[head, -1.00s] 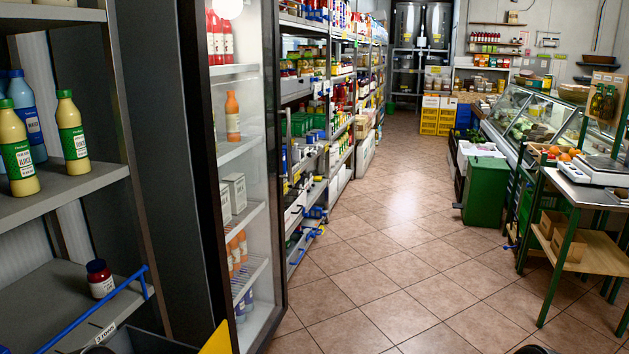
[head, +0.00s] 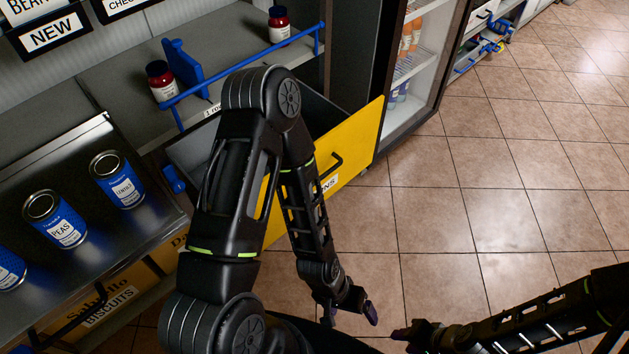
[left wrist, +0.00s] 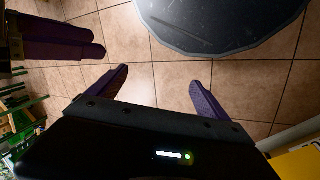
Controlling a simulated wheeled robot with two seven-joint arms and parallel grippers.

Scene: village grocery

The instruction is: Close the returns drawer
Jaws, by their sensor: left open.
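The returns drawer has a yellow front (head: 352,150) with a black handle (head: 331,167) and a white label, of which only the end "NS" shows. It stands pulled out, with its grey inside visible behind the front. My left arm hides part of the drawer. My left gripper (head: 350,313) is open and empty, on the floor side of the front, below and apart from it. In the left wrist view its purple fingers (left wrist: 157,92) are spread over floor tiles, and a yellow corner shows at bottom right. My right gripper (head: 408,336) is at the lower edge, apart from the drawer; its opening is unclear.
Above the drawer is a shelf with two red jars (head: 161,80) and a blue rail (head: 240,70). Blue cans (head: 120,180) stand on a shelf at left, above a yellow biscuits drawer (head: 110,300). A glass-door fridge (head: 425,70) stands beyond. The tiled floor at right is clear.

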